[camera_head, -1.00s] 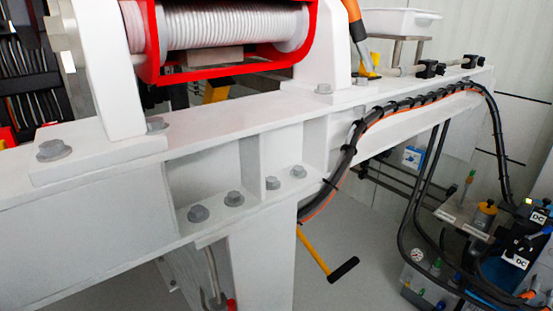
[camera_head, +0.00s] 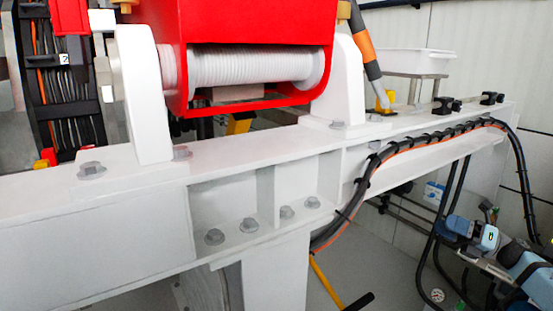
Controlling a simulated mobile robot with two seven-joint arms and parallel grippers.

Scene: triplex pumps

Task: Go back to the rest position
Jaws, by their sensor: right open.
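My right gripper (camera_head: 446,231) shows at the lower right, at the end of a blue and grey arm. It is small in the view, and I see nothing held in it. It is in front of the floor area, below the white beam's right end and close to the black hanging hoses. My left gripper is not in view.
A long white steel beam (camera_head: 100,228) crosses the view, carrying a red housing (camera_head: 250,22) with a white ribbed drum (camera_head: 250,66). Black and orange cables (camera_head: 400,148) run along its right side. A white tub (camera_head: 410,61) stands behind. A cable rack (camera_head: 68,85) is at left.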

